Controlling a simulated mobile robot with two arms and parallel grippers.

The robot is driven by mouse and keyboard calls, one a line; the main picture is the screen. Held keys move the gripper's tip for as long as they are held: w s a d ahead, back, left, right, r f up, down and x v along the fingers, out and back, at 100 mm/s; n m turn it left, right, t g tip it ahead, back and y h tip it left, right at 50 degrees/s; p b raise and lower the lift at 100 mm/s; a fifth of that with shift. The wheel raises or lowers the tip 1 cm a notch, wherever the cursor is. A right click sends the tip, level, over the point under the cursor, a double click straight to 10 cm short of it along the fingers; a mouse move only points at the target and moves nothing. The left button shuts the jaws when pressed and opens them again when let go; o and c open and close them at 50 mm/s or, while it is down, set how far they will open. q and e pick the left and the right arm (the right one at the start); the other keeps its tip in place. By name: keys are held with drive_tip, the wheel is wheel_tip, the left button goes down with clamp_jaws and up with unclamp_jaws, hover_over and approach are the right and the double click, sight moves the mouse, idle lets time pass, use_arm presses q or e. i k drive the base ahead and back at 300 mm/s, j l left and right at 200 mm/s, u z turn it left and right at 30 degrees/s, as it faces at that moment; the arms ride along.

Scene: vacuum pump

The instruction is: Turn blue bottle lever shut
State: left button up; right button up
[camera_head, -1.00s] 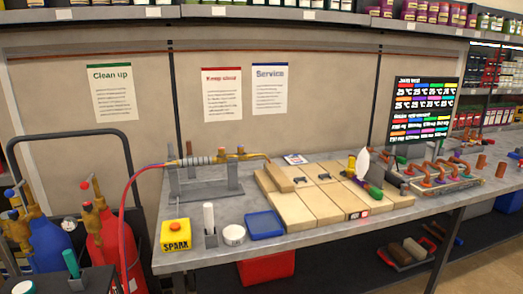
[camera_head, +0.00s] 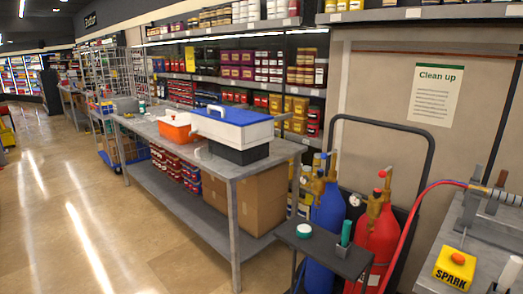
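The blue bottle (camera_head: 328,215) stands upright in a black-framed cart, right of the middle of the head view. It has a brass valve (camera_head: 318,184) on top with a small blue part at its upper end. The lever's exact position is too small to tell. A red bottle (camera_head: 378,235) stands just right of it, with its own brass valve (camera_head: 375,205) and a red hose. The lower part of the blue bottle is partly hidden by a small dark shelf. Neither of my grippers is in view.
A small dark shelf (camera_head: 318,247) stands in front of the bottles. A long grey table (camera_head: 250,167) with a blue-lidded white box (camera_head: 228,118) is to the left. A workbench with a yellow SPARK box (camera_head: 455,268) is at right. The floor at left is clear.

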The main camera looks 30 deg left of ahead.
sight(325, 156)
drive_tip(key=u, duration=0.4)
drive_tip(key=i+j+u, duration=0.15)
drive_tip(key=i, duration=0.25)
drive_tip(key=i+u, duration=0.1)
drive_tip(key=i, duration=0.25)
